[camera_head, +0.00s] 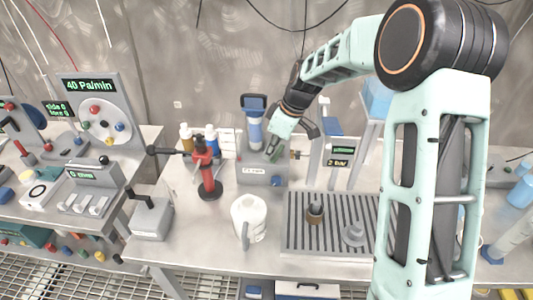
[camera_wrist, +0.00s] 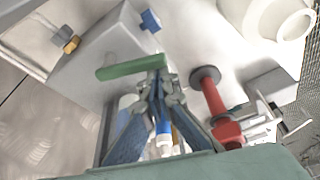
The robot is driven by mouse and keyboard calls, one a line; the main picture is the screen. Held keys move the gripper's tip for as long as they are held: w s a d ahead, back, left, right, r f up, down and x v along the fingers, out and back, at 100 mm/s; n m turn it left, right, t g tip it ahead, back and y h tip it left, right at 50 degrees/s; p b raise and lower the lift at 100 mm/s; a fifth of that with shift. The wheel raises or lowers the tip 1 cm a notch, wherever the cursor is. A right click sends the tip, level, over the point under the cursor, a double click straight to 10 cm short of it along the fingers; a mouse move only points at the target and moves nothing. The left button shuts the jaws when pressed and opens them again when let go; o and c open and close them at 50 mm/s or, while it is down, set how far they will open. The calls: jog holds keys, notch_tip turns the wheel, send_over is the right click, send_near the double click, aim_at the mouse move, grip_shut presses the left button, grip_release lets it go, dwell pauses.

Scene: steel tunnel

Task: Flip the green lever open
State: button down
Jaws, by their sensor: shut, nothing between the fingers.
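The green lever (camera_wrist: 132,67) lies across the face of a grey box (camera_wrist: 95,60) in the wrist view. My gripper (camera_wrist: 158,78) is shut and empty, with its fingertips at or just beside the right end of the lever. I cannot tell whether they touch it. In the head view my gripper (camera_head: 274,150) is low over the top of the grey box (camera_head: 250,176). Only a small dark-green part of the lever (camera_head: 280,157) shows there, beside the gripper.
A red clamp stand (camera_head: 207,175) stands left of the box, and a white jug (camera_head: 248,218) stands in front. A blue-capped filter (camera_head: 254,125) rises behind the box. A slatted tray (camera_head: 330,235) lies to the right. A blue knob (camera_wrist: 150,20) sits on the box.

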jog(key=shift+s+d+n, duration=0.15)
jog(key=shift+d+n, duration=0.15)
jog(key=shift+n, duration=0.1)
jog(key=shift+s+d+b, duration=0.1)
jog(key=shift+d+b, duration=0.05)
jog(key=shift+b, duration=0.15)
jog(key=shift+d, duration=0.15)
